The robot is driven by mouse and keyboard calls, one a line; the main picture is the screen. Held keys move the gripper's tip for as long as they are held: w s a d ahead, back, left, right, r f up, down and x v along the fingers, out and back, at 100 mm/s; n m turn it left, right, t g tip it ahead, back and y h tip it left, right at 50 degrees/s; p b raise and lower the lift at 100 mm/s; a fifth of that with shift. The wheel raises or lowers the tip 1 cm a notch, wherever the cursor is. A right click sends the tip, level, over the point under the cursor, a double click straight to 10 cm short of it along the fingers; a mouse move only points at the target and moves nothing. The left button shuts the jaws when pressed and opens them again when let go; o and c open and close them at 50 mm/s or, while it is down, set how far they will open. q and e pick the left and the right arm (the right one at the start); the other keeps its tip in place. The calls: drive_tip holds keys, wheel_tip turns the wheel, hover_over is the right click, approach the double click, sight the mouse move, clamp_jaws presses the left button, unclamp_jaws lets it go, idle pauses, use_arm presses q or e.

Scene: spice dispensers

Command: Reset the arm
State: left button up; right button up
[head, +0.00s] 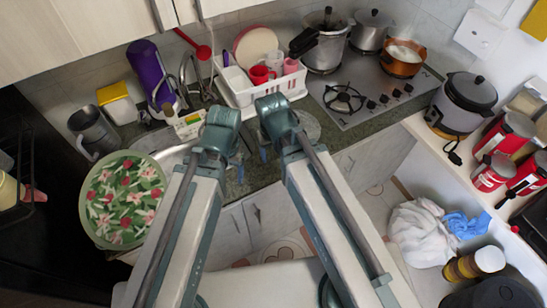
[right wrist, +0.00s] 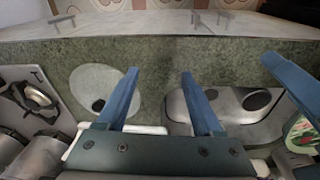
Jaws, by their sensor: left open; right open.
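My two arms reach forward side by side over the counter in the head view, with their wrists bent down above its front edge. My left gripper (head: 238,168) hangs at the sink side, mostly hidden by its arm; one blue finger also shows at the right of the right wrist view (right wrist: 290,80). My right gripper (head: 279,152) hangs close beside it, partly hidden by its wrist. In the right wrist view my right gripper (right wrist: 161,74) has two blue fingers spread apart with nothing between them, above the green stone counter (right wrist: 155,55).
A white dish rack (head: 262,93) stands behind the grippers. A gas hob (head: 372,97) with pots is to the right. A floral round tray (head: 122,200) is at the left. Red canisters (head: 505,135) and a rice cooker (head: 462,105) stand on the right-hand surface.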

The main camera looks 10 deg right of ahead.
drive_tip(key=shift+n+g+h, duration=0.4)
drive_tip(key=shift+n+g, duration=0.1)
drive_tip(key=shift+g, duration=0.3)
drive_tip(key=s, duration=0.1)
drive_tip(key=s+a, duration=0.1)
drive_tip(key=s, duration=0.1)
drive_tip(key=s+a, duration=0.1)
drive_tip(key=s, duration=0.1)
drive_tip(key=shift+s, duration=0.15)
use_arm(q)
wheel_tip(320, 180, down, 5)
drive_tip(key=b, duration=0.5)
drive_tip(key=shift+f, duration=0.1)
drive_tip(key=shift+r, duration=0.25)
use_arm(e)
wheel_tip(320, 180, down, 5)
drive_tip(key=shift+r, duration=0.1)
